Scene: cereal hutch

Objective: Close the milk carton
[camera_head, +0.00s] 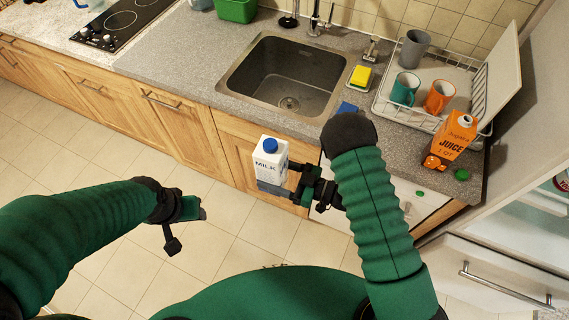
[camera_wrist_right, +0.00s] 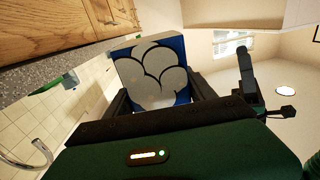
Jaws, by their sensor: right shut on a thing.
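The white milk carton (camera_head: 267,164) is upright in the head view, held in the air in front of the counter, near the sink cabinet. A blue cap (camera_head: 270,146) shows on its top; I cannot tell how tightly it sits. My right gripper (camera_head: 281,180) is shut on the carton's lower part. In the right wrist view the carton (camera_wrist_right: 152,77) shows a cloud pattern and blue edges between the fingers (camera_wrist_right: 160,95); its top is not clear there. My left gripper (camera_head: 190,210) is apart from the carton, to its lower left, and its finger opening is unclear.
The sink (camera_head: 288,78) is behind the carton. On the counter to the right are an orange juice carton (camera_head: 455,136), a green cap (camera_head: 462,174) and a dish rack (camera_head: 381,105) with cups. A yellow sponge (camera_head: 361,76) lies beside the sink. The floor at left is clear.

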